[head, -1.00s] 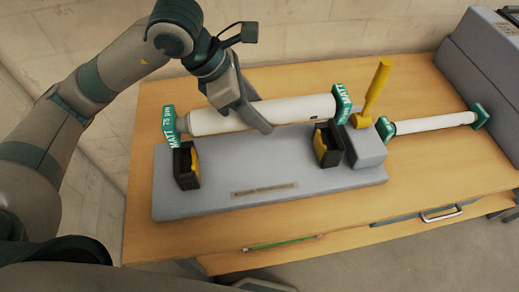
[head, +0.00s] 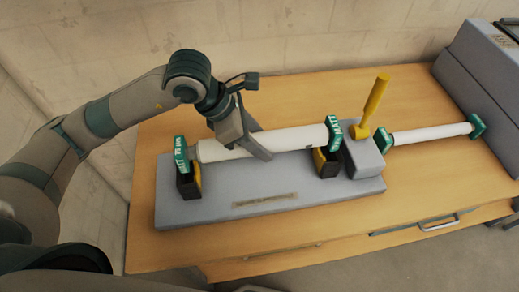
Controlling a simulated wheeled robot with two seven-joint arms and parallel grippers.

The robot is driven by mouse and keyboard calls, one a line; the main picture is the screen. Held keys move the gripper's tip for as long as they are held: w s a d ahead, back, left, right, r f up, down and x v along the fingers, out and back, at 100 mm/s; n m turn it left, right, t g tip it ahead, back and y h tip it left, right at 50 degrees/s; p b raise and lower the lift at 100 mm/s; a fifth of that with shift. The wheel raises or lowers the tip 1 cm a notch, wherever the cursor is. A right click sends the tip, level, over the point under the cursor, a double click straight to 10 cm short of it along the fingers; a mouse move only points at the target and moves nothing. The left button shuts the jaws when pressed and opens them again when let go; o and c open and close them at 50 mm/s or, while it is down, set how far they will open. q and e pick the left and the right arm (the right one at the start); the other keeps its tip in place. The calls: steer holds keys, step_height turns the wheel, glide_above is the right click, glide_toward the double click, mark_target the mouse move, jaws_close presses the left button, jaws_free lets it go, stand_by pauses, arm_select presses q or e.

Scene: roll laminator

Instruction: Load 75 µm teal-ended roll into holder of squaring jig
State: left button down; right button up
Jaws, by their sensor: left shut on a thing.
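My left gripper (head: 252,146) is shut around the middle of a white roll (head: 290,138) with teal end caps. The left cap (head: 181,155) reads "MATT 75 µm". The roll lies lengthwise over the grey squaring jig (head: 260,207), slightly tilted in the picture. Its left end is at the left black and yellow holder (head: 189,184), and its right end is by the right holder (head: 326,162). I cannot tell whether the ends touch the holders. A yellow lever (head: 375,100) stands up from the grey block at the jig's right end. My right gripper is not in view.
A second white roll with teal ends (head: 431,133) lies to the right behind the lever block. A large grey machine (head: 482,85) stands at the far right. The wooden table (head: 145,230) has a front drawer handle (head: 438,224). The wall is close behind.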

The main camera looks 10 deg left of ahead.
arm_select(q)
steer(key=shift+f+p, duration=0.75)
steer(key=shift+f, duration=1.25)
steer(key=shift+f+b, duration=0.65)
steer(key=shift+b, duration=0.25)
steer(key=c, duration=1)
jaws_free()
